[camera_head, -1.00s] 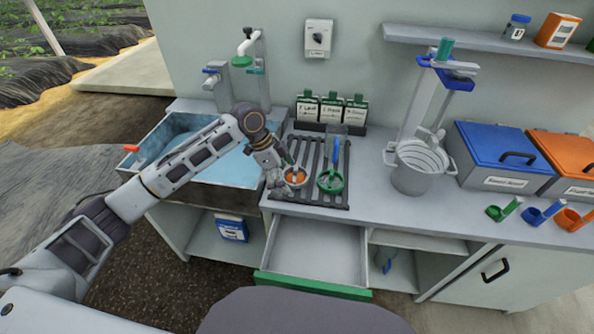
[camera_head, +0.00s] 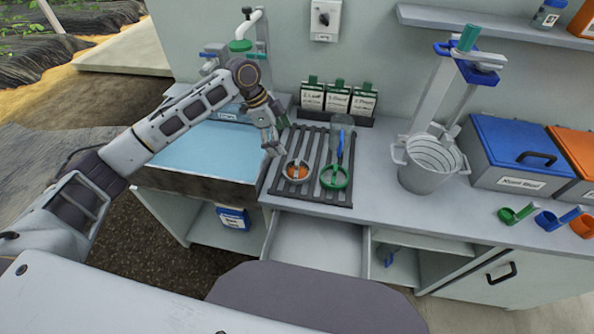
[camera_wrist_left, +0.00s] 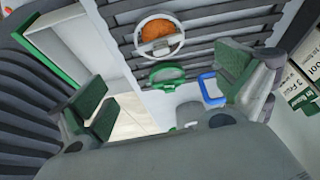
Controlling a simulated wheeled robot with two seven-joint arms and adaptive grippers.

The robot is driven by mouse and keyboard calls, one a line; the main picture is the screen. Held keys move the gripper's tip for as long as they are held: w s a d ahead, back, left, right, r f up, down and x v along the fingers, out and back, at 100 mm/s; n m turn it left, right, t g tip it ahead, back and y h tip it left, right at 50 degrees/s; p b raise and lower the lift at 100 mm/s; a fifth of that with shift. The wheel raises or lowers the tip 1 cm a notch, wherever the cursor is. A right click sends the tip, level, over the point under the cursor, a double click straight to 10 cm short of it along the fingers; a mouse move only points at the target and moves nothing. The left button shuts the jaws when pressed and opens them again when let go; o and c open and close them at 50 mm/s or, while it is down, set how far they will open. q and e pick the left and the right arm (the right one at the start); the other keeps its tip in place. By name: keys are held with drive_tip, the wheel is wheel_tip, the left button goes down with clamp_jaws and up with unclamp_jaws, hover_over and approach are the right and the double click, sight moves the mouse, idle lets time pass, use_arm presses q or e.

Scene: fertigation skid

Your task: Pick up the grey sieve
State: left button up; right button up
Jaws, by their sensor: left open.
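The grey sieve (camera_head: 297,171), a round grey-rimmed piece with an orange-brown inside, sits on the slatted rack (camera_head: 318,140), at its left front. It also shows at the top centre of the left wrist view (camera_wrist_left: 160,36). My left gripper (camera_head: 273,148) is open and empty, just behind and to the left of the sieve, apart from it. In the left wrist view its fingers (camera_wrist_left: 165,95) are wide apart with nothing held between them. My right gripper is not in view.
A green ring-shaped tool (camera_head: 335,177) lies right beside the sieve. A blue-handled piece (camera_head: 340,146) stands behind it. A sink (camera_head: 205,152) is at left, a bucket (camera_head: 425,172) at right. An open drawer (camera_head: 318,243) juts out in front.

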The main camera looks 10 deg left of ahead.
use_arm(q)
hover_over(293, 169)
drive_tip(key=f, duration=0.7)
drive_tip(key=shift+s+a+f, duration=0.1)
drive_tip(key=shift+a+f, duration=0.05)
drive_tip(key=shift+a, duration=0.1)
drive_tip(key=shift+d+f, duration=0.15)
drive_tip(key=shift+f, duration=0.2)
drive_tip(key=shift+f, duration=0.15)
